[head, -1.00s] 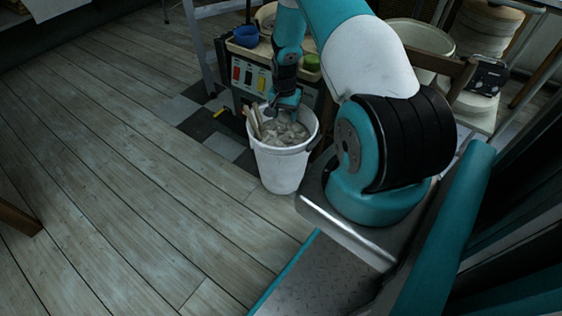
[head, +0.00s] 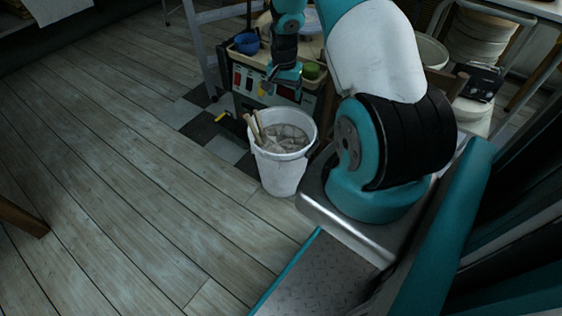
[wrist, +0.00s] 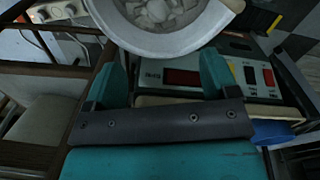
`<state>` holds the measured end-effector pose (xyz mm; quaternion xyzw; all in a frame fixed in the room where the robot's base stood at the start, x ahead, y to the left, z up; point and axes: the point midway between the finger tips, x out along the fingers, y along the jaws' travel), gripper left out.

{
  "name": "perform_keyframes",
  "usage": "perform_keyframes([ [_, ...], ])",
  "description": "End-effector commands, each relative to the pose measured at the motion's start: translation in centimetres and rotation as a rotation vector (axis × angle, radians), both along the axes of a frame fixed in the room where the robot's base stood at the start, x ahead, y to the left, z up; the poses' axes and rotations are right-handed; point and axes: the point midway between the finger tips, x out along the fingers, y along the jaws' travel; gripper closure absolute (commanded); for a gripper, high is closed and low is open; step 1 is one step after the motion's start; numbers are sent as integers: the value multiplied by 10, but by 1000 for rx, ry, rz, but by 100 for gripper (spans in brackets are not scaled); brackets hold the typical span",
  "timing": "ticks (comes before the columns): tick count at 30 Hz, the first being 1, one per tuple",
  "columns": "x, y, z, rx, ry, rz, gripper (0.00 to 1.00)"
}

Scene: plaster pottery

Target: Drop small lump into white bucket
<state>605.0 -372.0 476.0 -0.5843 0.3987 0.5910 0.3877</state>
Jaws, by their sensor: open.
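The white bucket (head: 281,172) stands upright on the floor in the head view, holding pale grey lumps and a few wooden sticks. Its rim and several lumps also show at the top of the wrist view (wrist: 165,42). My gripper (head: 283,84) is above and behind the bucket, in front of the panel with red displays. In the wrist view my gripper (wrist: 168,80) is open, with nothing between its teal fingers. I cannot tell which lump inside the bucket is the small lump.
A control box (head: 246,78) with a blue bowl (head: 247,43) and a green cup (head: 311,71) on top stands just behind the bucket. A wooden chair (wrist: 45,125) shows at left in the wrist view.

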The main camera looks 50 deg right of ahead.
Motion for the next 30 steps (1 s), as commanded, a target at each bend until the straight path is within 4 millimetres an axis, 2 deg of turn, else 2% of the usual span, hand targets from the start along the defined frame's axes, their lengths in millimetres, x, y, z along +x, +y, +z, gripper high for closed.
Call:
perform_keyframes([
  [1, 0, 0, 15, -1, -1, 0, 20],
  [3, 0, 0, 27, -1, 0, 0, 20],
  [9, 1, 0, 47, 0, 0, 0, 20],
  [27, 1, 1, 50, 1, 0, 2, 20],
  [30, 6, 12, 60, 6, -10, 37, 20],
])
